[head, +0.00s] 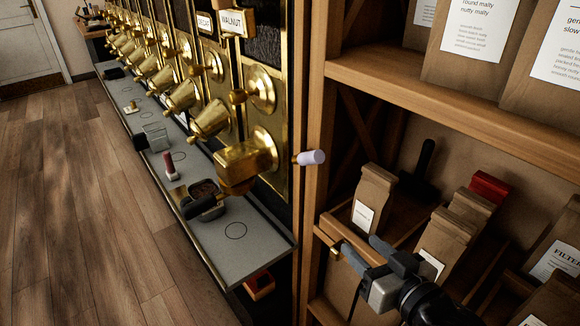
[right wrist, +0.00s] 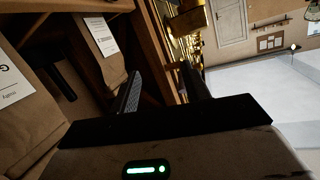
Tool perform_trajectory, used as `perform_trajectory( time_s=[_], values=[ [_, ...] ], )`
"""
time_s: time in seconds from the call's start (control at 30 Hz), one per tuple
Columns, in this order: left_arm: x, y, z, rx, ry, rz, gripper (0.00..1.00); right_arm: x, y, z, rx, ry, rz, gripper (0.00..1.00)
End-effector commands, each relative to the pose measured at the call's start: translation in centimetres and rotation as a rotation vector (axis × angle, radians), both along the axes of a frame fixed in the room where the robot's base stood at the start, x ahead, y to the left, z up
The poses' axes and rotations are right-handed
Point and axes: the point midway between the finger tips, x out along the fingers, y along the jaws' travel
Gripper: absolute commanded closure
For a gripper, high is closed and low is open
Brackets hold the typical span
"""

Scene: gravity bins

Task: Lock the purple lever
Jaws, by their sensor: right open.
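The purple lever (head: 311,157) is a pale lavender knob on a short brass stem. It sticks out sideways to the right, in front of the wooden post, beside the end brass spout (head: 246,163). My right gripper (head: 358,241) is open and empty, below and to the right of the lever and apart from it, in front of the shelf with the bags. In the right wrist view its two dark fingers (right wrist: 162,74) stand apart with nothing between them. I cannot make out the lever in that view. My left gripper is not in view.
A wooden shelf (head: 395,83) with paper bags (head: 372,200) fills the right side. A row of brass dispensers runs to the back left above a grey counter (head: 262,236) holding a dark scoop-like container (head: 203,200). The wooden floor (head: 70,210) at left is clear.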

Motion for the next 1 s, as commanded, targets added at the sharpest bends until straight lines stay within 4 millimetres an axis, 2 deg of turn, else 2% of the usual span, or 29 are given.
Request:
perform_trajectory(
  time_s=[0.03,0.1,0.23,0.37,0.8,1.0],
  values=[
    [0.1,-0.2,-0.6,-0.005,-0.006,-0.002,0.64,1.3,0.3,2.4,0.026,-0.068,0.034,0.53],
    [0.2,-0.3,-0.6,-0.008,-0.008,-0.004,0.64,2.1,0.8,5.5,0.064,-0.125,0.073,0.53],
    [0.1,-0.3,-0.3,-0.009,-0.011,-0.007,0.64,2.8,1.4,8.4,0.100,-0.173,0.112,0.53],
    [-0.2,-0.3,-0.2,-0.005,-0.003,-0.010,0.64,4.1,2.2,8.8,0.108,-0.177,0.114,0.53],
    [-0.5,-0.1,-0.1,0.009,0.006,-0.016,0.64,12.2,6.8,8.8,0.104,-0.176,0.113,0.53],
    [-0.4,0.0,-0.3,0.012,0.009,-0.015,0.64,15.0,8.3,8.7,0.104,-0.175,0.113,0.53]
  ],
)
